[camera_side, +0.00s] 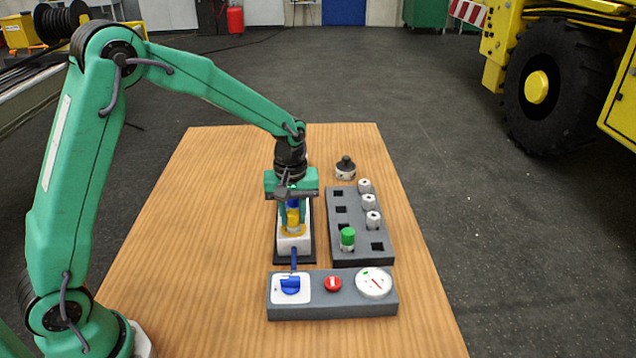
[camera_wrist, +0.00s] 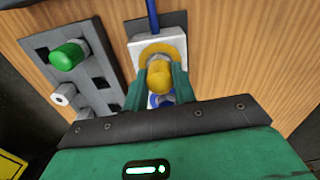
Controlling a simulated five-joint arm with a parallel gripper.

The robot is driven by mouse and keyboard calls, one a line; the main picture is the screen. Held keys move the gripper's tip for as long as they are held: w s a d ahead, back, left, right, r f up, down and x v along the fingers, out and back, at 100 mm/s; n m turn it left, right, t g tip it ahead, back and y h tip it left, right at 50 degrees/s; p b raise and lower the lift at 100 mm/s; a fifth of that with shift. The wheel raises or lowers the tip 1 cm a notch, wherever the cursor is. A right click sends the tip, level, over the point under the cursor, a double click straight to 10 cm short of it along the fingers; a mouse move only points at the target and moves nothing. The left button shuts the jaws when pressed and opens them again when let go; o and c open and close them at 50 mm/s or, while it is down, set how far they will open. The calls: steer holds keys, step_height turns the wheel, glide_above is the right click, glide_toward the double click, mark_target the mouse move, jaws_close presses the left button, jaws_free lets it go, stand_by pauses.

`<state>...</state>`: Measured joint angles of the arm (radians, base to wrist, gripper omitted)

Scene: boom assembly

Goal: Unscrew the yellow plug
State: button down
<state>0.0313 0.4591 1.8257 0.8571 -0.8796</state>
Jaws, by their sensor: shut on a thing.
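The yellow plug (camera_side: 293,219) stands upright in a white block with a yellow ring (camera_side: 293,233) on the table. It also shows in the wrist view (camera_wrist: 160,76), in the middle of the yellow ring. My gripper (camera_side: 292,212) points straight down over the block. Its two green fingers (camera_wrist: 159,90) are shut on the yellow plug, one on each side. The plug sits within or just above the ring; I cannot tell how far in it is. A blue part (camera_wrist: 160,100) shows just below the plug in the wrist view, partly hidden.
Right of the block is a grey rack (camera_side: 360,250) with square holes, a green plug (camera_side: 347,237) and several white-grey plugs (camera_side: 368,202). A black-topped part (camera_side: 345,168) stands behind it. A control box (camera_side: 332,303) with blue knob, red knob and gauge lies in front. The table's left side is clear.

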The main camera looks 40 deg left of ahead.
steer(key=n, duration=0.7)
steer(key=shift+r, duration=0.1)
steer(key=shift+n, duration=2.1)
steer(key=n, duration=0.7)
steer(key=shift+r, duration=0.1)
steer(key=n, duration=0.5)
